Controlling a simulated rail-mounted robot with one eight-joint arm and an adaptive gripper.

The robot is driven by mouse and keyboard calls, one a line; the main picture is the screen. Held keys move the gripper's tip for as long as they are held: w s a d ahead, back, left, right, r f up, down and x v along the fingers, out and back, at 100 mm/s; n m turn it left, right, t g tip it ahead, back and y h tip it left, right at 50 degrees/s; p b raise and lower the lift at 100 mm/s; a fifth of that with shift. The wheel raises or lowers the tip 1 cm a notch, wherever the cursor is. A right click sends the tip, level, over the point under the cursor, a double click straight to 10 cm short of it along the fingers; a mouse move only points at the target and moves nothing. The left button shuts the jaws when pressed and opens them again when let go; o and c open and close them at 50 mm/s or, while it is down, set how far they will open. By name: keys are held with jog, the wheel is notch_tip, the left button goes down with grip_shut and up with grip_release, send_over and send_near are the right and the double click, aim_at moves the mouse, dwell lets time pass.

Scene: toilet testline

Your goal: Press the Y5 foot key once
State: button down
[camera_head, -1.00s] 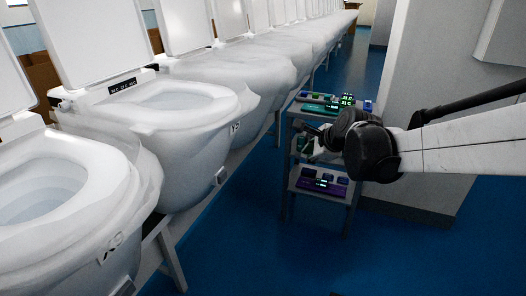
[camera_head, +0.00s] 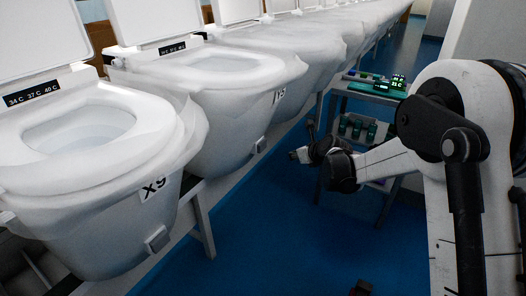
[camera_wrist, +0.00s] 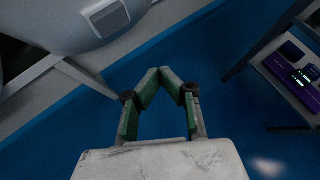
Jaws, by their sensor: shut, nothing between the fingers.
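The second toilet (camera_head: 222,75) in the row carries a label (camera_head: 279,96) that seems to end in 5; its first character is unclear. A small grey key (camera_head: 260,145) sits on the lower front of that toilet. My gripper (camera_head: 294,156) is right of this key and slightly lower in the picture, apart from it, over the blue floor. In the wrist view, my gripper (camera_wrist: 160,71) has its green-sided fingers shut at the tips and empty. A grey key (camera_wrist: 105,16) shows at the top left there, on a white toilet body, clear of the fingers.
The nearest toilet (camera_head: 85,140), marked X9, has its own grey key (camera_head: 157,240). A shelf cart (camera_head: 372,92) with lit devices stands behind my arm; a purple device (camera_wrist: 290,72) shows at right in the wrist view. Blue floor (camera_head: 265,235) lies open below.

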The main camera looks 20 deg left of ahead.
aim_at(262, 146)
jog(key=shift+a+f+m, duration=0.3)
jog(key=shift+a+f, duration=0.15)
jog(key=shift+f, duration=0.15)
jog(key=shift+a, duration=0.1)
jog(key=w+a, duration=0.1)
jog(key=a, duration=0.7)
jog(key=shift+a, duration=0.25)
jog(key=shift+w+a, duration=0.1)
jog(key=shift+a, duration=0.1)
dwell(1.1)
jog(key=shift+a, duration=0.2)
